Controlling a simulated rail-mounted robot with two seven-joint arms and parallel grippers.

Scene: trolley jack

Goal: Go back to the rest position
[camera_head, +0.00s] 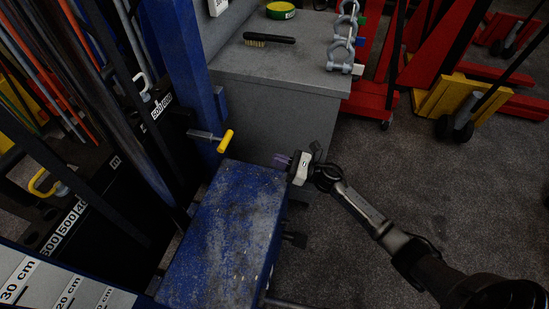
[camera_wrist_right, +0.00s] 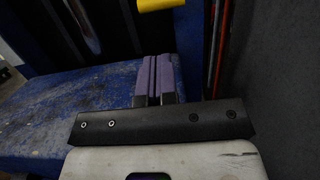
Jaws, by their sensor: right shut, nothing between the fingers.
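My right gripper (camera_head: 281,160) is at the far right corner of the blue scuffed metal beam (camera_head: 228,225), in front of the grey cabinet. In the right wrist view its two purple fingers (camera_wrist_right: 154,78) are pressed together with nothing between them. The blue beam (camera_wrist_right: 70,105) lies below and to the left of them there. A yellow-handled lever (camera_head: 226,140) sticks out from the blue post, left of the gripper; its yellow grip (camera_wrist_right: 160,4) also shows above the fingertips in the right wrist view. My left gripper is not in view.
Red and yellow jack equipment (camera_head: 455,98) stands at the back right. Dark floor (camera_head: 410,180) is open around my right arm.

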